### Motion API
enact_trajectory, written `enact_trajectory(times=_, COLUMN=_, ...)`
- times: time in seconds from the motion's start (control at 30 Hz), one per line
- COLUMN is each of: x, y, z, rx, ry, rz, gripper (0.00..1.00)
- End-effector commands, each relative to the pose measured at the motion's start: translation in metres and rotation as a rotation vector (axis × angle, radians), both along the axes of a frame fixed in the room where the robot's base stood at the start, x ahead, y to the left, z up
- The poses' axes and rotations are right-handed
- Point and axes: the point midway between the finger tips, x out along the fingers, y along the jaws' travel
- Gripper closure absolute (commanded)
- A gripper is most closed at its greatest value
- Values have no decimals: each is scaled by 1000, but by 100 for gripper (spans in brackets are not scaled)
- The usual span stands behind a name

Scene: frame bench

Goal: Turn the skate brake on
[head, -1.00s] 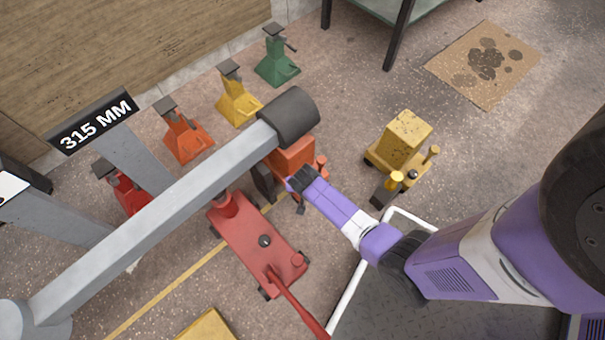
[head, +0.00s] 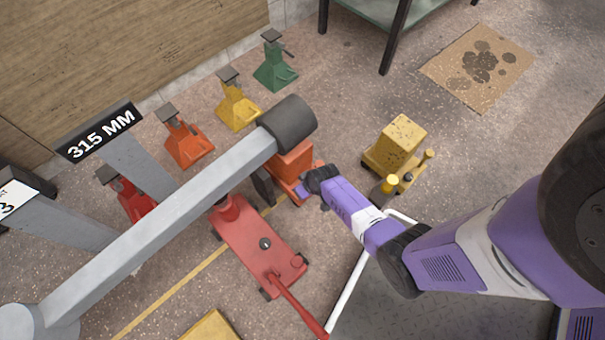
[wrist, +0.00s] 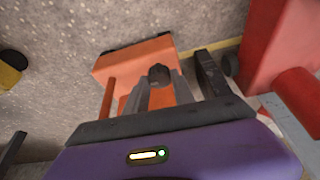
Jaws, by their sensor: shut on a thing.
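An orange skate (head: 294,160) stands on the floor under the dark round end of a grey beam. My gripper (head: 306,187) is at the skate's near right side, low down. In the wrist view the skate's orange block (wrist: 133,58) is ahead. My two grey fingers (wrist: 160,92) are closed around a small dark-topped part (wrist: 158,75) of the skate, apparently its brake. An orange post (wrist: 107,97) stands just left of the fingers. The fingertips and the part's lower end are mostly hidden in the head view, so the brake's position is hard to tell.
A red trolley jack (head: 255,240) with a long handle is close on the left. The grey beam (head: 170,220) crosses above. A yellow skate (head: 400,145) stands to the right. Several coloured jack stands, including a green one (head: 275,65), line the wall.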

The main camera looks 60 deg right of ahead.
Motion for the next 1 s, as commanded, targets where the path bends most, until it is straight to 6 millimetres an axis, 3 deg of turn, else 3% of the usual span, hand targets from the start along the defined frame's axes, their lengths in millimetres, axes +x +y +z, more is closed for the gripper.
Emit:
enact_trajectory(times=0.4, x=1, y=0, z=0, rx=-1, ry=-2, rz=6, gripper=100)
enact_trajectory(times=0.43, x=1, y=0, z=0, rx=-1, ry=-2, rz=6, gripper=64)
enact_trajectory(times=0.5, x=1, y=0, z=0, rx=-1, ry=-2, rz=6, gripper=50)
enact_trajectory(times=0.53, x=1, y=0, z=0, rx=-1, ry=-2, rz=6, gripper=48)
enact_trajectory(times=0.83, x=0, y=0, z=1, rx=0, ry=0, rz=6, gripper=48)
enact_trajectory(times=1.0, x=-6, y=2, z=17, rx=0, ry=0, rz=6, gripper=48)
